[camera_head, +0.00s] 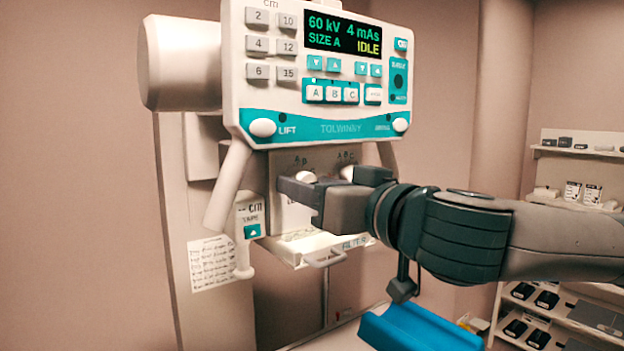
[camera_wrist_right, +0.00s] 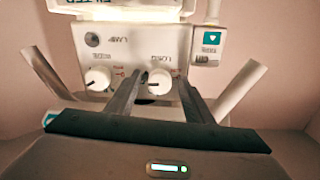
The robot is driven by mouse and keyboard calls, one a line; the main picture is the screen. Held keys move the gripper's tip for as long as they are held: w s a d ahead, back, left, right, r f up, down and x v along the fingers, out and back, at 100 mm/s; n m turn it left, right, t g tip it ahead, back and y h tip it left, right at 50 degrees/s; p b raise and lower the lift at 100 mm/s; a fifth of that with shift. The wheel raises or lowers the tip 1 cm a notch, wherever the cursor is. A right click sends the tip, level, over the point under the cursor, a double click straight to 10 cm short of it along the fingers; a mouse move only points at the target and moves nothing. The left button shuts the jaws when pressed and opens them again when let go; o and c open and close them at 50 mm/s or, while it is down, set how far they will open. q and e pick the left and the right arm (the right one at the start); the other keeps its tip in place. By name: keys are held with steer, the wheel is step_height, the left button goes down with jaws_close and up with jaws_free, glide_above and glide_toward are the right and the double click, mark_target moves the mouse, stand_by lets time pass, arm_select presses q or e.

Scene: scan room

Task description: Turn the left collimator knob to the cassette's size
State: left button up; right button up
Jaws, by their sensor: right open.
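The left collimator knob (camera_head: 306,176) is white and round, on the collimator's front below the console. My right gripper (camera_head: 310,184) reaches it from the right and partly hides it. In the upside-down wrist view, the same knob (camera_wrist_right: 159,80) lies between the open fingers of my right gripper (camera_wrist_right: 160,84), one on each side. I cannot tell whether they touch it. The other knob (camera_wrist_right: 97,78) stands outside the fingers; it also shows in the head view (camera_head: 347,172). The console display (camera_head: 342,37) reads SIZE A and IDLE. My left gripper is out of view.
The control console (camera_head: 365,115) overhangs the knobs. A slanted handle (camera_head: 229,187) and a hand switch (camera_head: 249,222) are at the left. The filter drawer handle (camera_head: 325,260) juts out below. A blue object (camera_head: 420,330) lies at the bottom. Shelves (camera_head: 580,143) stand at the right.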

steer(key=shift+c, duration=0.6)
steer(key=c, duration=0.9)
